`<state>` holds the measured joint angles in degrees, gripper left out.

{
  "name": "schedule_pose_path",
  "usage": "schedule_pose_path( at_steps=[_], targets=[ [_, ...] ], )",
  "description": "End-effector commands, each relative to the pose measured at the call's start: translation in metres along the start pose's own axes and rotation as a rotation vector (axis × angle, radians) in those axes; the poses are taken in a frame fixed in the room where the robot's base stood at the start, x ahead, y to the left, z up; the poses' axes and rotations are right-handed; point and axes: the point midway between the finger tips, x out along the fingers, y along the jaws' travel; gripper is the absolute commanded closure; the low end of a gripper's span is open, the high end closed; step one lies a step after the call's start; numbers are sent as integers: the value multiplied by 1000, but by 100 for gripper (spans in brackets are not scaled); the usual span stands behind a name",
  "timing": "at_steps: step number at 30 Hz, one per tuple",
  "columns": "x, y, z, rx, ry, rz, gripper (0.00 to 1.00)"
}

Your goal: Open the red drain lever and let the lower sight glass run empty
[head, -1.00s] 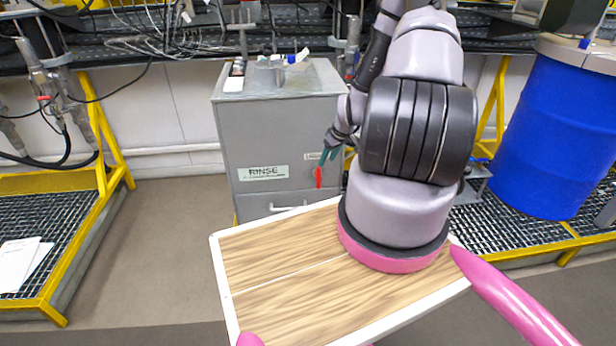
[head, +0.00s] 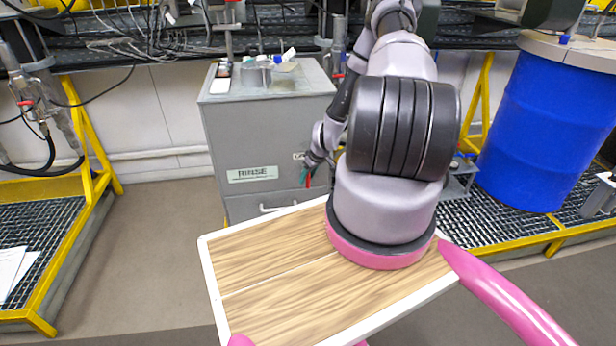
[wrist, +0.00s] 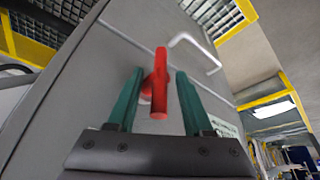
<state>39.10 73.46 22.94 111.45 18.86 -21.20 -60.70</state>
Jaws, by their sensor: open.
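The red drain lever (wrist: 160,85) sits on the front of a grey cabinet (head: 262,128). In the head view the lever (head: 308,180) is a small red mark beside my gripper (head: 304,172). In the wrist view my gripper (wrist: 158,102) has two green fingers, open, one on each side of the lever. Gaps show between the fingers and the lever, so it is not gripped. No sight glass can be made out in these frames.
A RINSE label (head: 252,173) and a pale bar handle (head: 290,205) are on the cabinet front. A blue drum (head: 545,130) stands at the right. Yellow-framed grating platforms lie on both sides. The floor left of the cabinet is clear.

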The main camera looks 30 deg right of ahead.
Motion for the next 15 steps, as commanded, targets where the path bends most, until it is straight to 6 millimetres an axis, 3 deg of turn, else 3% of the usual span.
schedule_pose_path(
  at_steps=[4, 6, 8, 15],
  targets=[
    [0, 0, 0, 0, 0, 0, 53],
    [0, 0, 0, 0, 0, 0, 80],
    [0, 0, 0, 0, 0, 0, 100],
    [0, 1, 0, 2, 3, -4, 100]
  ],
)
